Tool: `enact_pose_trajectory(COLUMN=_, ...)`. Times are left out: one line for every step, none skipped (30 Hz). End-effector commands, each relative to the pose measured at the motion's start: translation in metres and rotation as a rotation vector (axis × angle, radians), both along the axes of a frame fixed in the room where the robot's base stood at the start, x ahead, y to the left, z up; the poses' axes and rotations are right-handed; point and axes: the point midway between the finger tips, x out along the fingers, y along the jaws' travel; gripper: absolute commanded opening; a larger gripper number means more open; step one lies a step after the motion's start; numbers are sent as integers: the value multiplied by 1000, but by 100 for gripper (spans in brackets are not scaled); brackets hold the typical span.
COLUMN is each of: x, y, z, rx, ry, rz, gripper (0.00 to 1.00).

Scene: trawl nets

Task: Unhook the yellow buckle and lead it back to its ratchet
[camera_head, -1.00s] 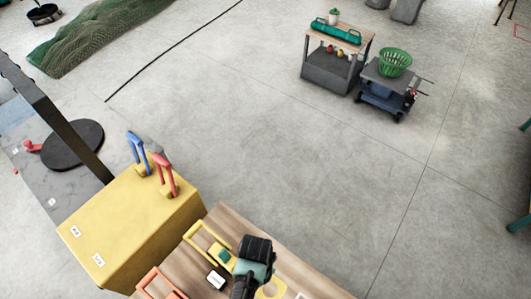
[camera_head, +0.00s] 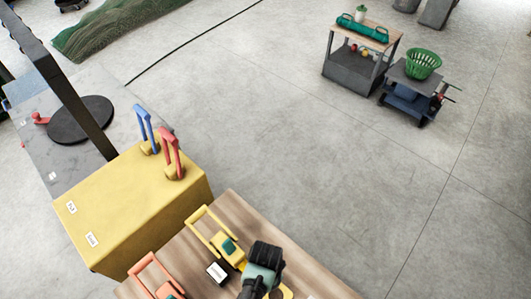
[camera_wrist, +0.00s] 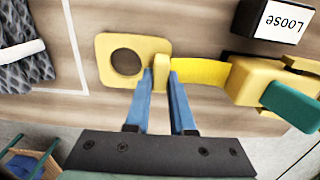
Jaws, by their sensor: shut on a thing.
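The yellow buckle (camera_wrist: 104,58) is a flat plate with a round hole, seen over the wooden board in the wrist view. My gripper (camera_wrist: 162,75) has blue fingers shut on the buckle's upright yellow tab. A short yellow strap (camera_wrist: 200,73) runs from the tab to the yellow ratchet (camera_wrist: 248,82), which has a green lever (camera_wrist: 292,104). No hook shows through the buckle's hole. In the head view my gripper (camera_head: 262,268) hides most of the buckle, beside the yellow ratchet (camera_head: 226,240) with its raised handle.
A black block labelled LOOSE (camera_wrist: 283,20) stands beside the ratchet. An orange ratchet (camera_head: 158,275) is on the same board (camera_head: 190,243). A yellow box (camera_head: 135,200) with blue and red levers adjoins it. Two carts (camera_head: 355,65) stand far off on open floor.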

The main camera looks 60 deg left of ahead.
Motion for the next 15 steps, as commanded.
enact_pose_trajectory(x=0, y=0, z=-5, rx=0, ry=-1, rz=0, gripper=0)
enact_pose_trajectory(x=0, y=0, z=-6, rx=0, ry=-1, rz=0, gripper=0)
enact_pose_trajectory(x=1, y=0, z=-7, rx=0, ry=-1, rz=0, gripper=0)
enact_pose_trajectory(x=1, y=0, z=-7, rx=0, ry=-1, rz=0, gripper=0)
enact_pose_trajectory(x=1, y=0, z=-7, rx=0, ry=-1, rz=0, gripper=0)
enact_pose_trajectory(x=1, y=0, z=-7, rx=0, ry=-1, rz=0, gripper=0)
enact_pose_trajectory(x=1, y=0, z=-7, rx=0, ry=-1, rz=0, gripper=0)
enact_pose_trajectory(x=1, y=0, z=-7, rx=0, ry=-1, rz=0, gripper=0)
enact_pose_trajectory(x=1, y=0, z=-7, rx=0, ry=-1, rz=0, gripper=0)
enact_pose_trajectory(x=1, y=0, z=-7, rx=0, ry=-1, rz=0, gripper=0)
enact_pose_trajectory(x=1, y=0, z=-7, rx=0, ry=-1, rz=0, gripper=0)
enact_pose_trajectory(x=1, y=0, z=-7, rx=0, ry=-1, rz=0, gripper=0)
enact_pose_trajectory(x=1, y=0, z=-7, rx=0, ry=-1, rz=0, gripper=0)
enact_pose_trajectory(x=0, y=0, z=-7, rx=0, ry=-1, rz=0, gripper=25)
enact_pose_trajectory(x=0, y=0, z=-7, rx=0, ry=-1, rz=0, gripper=33)
